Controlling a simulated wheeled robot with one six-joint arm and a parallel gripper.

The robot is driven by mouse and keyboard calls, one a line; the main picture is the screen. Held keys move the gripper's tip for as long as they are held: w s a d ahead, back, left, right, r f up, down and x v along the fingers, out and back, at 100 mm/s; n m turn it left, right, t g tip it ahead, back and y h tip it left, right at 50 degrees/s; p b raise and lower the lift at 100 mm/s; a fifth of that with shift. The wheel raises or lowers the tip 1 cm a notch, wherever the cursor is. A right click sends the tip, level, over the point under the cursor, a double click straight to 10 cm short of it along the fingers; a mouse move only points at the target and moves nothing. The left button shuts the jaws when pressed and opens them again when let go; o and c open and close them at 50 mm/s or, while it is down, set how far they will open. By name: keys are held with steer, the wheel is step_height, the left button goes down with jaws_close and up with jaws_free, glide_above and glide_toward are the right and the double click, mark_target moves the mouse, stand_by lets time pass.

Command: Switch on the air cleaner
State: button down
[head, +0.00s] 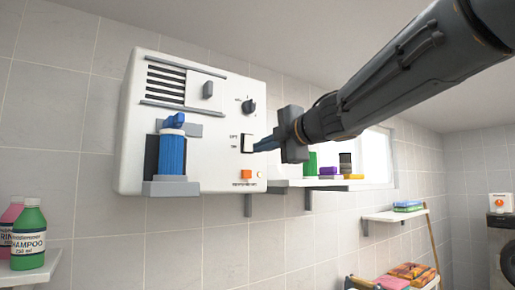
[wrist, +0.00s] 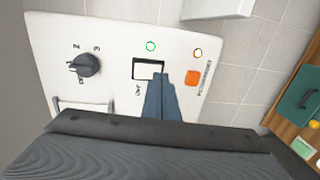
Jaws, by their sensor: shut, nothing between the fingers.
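The air cleaner (head: 215,85) is a white box on the tiled wall, with a dark vent grille and a blue cylinder at its front. Its panel also fills much of the wrist view (wrist: 115,40). A black-framed rocker switch (wrist: 148,69) with a pale face sits there, a small label beside it. My gripper (head: 257,147) is shut and empty, its blue fingertips at the switch. In the wrist view the fingertips (wrist: 163,76) overlap the switch's edge; I cannot tell whether they touch it. A green ring (wrist: 151,46) shows near the switch.
A dark knob (wrist: 86,64) and an orange button (wrist: 192,78) flank the switch, with an orange-red ring (wrist: 198,53) near the button. A shelf (head: 290,183) with colored items stands right of the box. Shampoo bottles (head: 29,235) stand lower left.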

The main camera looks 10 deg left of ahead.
steer(key=s+d+f+b, duration=0.1)
steer(key=s+d+b, duration=0.2)
steer(key=s+d, duration=0.4)
steer(key=shift+s+d+f, duration=0.2)
steer(key=shift+d+f, duration=0.1)
steer(key=shift+d, duration=0.45)
